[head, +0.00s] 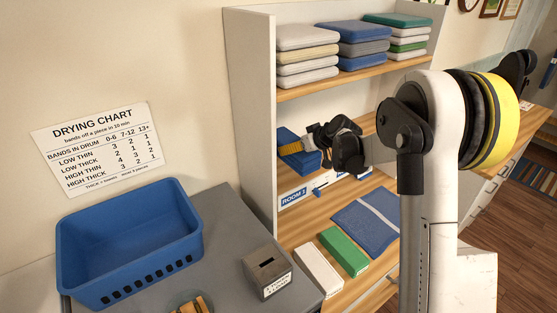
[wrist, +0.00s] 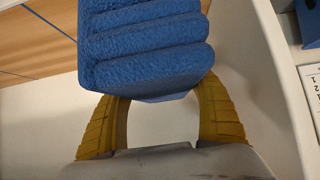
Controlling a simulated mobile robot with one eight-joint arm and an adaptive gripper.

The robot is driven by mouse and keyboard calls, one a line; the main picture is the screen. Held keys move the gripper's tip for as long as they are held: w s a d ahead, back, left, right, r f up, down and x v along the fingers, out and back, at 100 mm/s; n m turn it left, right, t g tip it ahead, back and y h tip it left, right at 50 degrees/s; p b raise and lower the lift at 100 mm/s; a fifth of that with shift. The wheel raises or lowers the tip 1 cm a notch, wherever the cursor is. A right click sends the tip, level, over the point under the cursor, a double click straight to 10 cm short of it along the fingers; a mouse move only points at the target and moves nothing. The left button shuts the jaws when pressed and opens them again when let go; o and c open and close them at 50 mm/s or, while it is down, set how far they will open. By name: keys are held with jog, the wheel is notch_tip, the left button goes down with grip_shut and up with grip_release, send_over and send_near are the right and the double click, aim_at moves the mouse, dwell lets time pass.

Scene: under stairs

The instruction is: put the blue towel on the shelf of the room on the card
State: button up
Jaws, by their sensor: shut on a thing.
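The blue towel (head: 304,164) is folded into thick layers. It is at the left end of the middle shelf (head: 290,178), just behind the ROOM 1 label (head: 293,198). My gripper (head: 291,148) is shut on it; in the wrist view the yellow fingers (wrist: 160,105) are on both sides of the blue towel (wrist: 145,45). I cannot tell whether the towel rests on the shelf board. My arm hides the right part of this shelf and its other labels. I cannot make out a card with a room on it.
The upper shelf (head: 345,76) holds stacks of folded towels. The shelf's left side panel (head: 250,100) is close to my gripper. A blue basket (head: 130,262) and grey box (head: 267,273) stand left.

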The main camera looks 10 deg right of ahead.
jog(key=w+a+f, duration=0.2)
jog(key=a, duration=0.1)
jog(key=w+a+f, duration=0.1)
jog(key=a, duration=0.1)
jog(key=shift+a+f+p, duration=0.1)
jog(key=shift+f+p, duration=0.1)
jog(key=shift+p, duration=0.15)
notch_tip(320, 180, down, 4)
jog(key=shift+w+f+p, duration=0.1)
jog(key=shift+p, duration=0.3)
jog(key=shift+f+b, duration=0.15)
jog(key=shift+b, duration=0.2)
jog(key=o, duration=1.1)
jog(key=shift+o, duration=0.2)
